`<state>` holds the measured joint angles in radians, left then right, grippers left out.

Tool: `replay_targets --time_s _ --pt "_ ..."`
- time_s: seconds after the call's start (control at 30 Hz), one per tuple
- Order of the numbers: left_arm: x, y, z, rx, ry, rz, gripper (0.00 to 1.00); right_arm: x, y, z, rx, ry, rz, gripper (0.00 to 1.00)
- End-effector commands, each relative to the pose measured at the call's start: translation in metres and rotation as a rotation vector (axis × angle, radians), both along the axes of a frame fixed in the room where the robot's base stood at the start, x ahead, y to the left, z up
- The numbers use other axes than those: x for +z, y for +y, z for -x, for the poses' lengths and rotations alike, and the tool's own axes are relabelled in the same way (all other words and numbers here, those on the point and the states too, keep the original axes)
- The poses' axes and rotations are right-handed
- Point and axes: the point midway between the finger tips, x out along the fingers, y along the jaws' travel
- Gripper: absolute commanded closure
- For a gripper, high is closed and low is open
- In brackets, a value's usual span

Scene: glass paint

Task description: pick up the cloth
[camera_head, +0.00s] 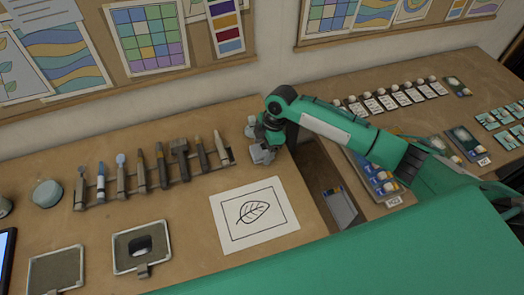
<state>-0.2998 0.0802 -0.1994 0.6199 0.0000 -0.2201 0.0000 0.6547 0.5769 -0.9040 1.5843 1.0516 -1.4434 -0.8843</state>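I cannot make out a cloth for certain in the head view. My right gripper (262,152) is low over the back right part of the left bench, beyond the leaf drawing (275,228) and to the right of the tool rack (225,155). Its grey fingers are small and partly hidden by the wrist, so I cannot tell whether they are open or shut, or whether they hold anything. My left gripper is not in view.
The rack holds several brushes and tools. A round pale blue item (46,193) stands left of it. Two framed grey panels (56,271) (158,236) lie in front. Cards and jars fill the right bench (455,105).

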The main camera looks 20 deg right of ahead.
Motion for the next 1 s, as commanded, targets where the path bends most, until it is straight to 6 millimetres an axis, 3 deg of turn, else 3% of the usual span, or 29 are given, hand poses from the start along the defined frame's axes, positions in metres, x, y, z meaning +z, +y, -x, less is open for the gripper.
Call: replay_targets --time_s 0.03,0.2,0.47,0.67,0.87,1.0 --pt "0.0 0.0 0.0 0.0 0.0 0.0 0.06 0.0 0.0 0.0 0.0 0.0 0.0 0.38" --pt "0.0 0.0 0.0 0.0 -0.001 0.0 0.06 0.0 0.0 0.0 0.0 0.0 0.0 0.68" --pt "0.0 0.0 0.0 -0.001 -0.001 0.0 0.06 0.001 0.0 0.0 0.0 -0.001 0.0 0.69" --pt "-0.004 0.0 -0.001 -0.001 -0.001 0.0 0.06 0.013 0.0 -0.002 -0.001 -0.004 -0.001 0.69" --pt "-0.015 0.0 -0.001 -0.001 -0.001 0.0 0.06 0.048 0.0 -0.002 0.0 -0.006 0.0 0.69" --pt "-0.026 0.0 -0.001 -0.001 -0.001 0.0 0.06 0.088 0.0 -0.002 0.001 -0.008 -0.001 0.69"
